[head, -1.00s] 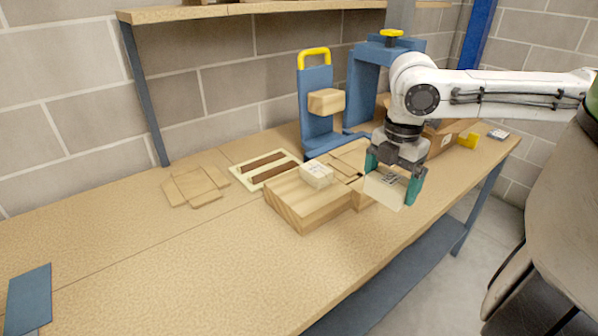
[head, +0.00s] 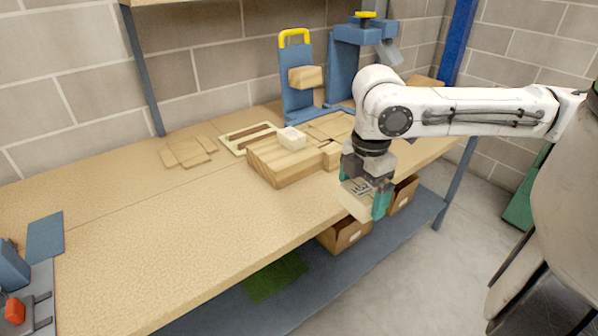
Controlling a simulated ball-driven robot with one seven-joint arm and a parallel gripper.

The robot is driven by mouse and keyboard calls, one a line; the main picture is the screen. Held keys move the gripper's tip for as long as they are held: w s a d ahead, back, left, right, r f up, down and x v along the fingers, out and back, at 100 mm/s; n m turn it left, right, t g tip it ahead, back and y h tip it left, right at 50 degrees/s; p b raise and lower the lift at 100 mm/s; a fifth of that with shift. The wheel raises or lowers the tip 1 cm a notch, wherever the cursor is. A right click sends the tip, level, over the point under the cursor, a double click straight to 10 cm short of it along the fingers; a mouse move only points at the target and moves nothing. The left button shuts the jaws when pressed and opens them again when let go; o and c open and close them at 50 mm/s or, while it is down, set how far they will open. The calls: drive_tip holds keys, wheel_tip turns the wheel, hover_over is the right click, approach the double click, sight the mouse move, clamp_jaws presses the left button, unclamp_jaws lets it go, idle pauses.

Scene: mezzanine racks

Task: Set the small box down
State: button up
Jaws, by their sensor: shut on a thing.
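The small box (head: 353,204), pale cardboard with dark print on its top, is in the head view right of centre. My gripper (head: 361,193) is shut on it, with teal fingers on its two sides. The box hangs tilted in the picture at the front edge of the wooden workbench (head: 190,235). I cannot tell whether it is over the bench top or just beyond the edge.
Flat cardboard pieces (head: 188,150) and a cream tray with brown strips (head: 248,138) lie near the wall. A blue stand (head: 297,85) rises behind. Open cardboard boxes (head: 345,235) and a green mat (head: 273,279) are on the lower shelf (head: 225,305).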

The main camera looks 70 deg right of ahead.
drive_tip(key=w+a+f+m, duration=0.3)
drive_tip(key=w+a+f, duration=0.3)
drive_tip(key=w+a, duration=0.2)
drive_tip(key=w+a+f+m, duration=0.3)
drive_tip(key=w+a+f, duration=0.3)
drive_tip(key=w+a, duration=0.3)
drive_tip(key=w+a+f+m, duration=0.4)
drive_tip(key=w+a, duration=0.5)
drive_tip(key=a, duration=0.6)
wheel_tip(320, 180, down, 3)
drive_tip(key=shift+w+r, duration=0.1)
drive_tip(key=shift+w, duration=0.05)
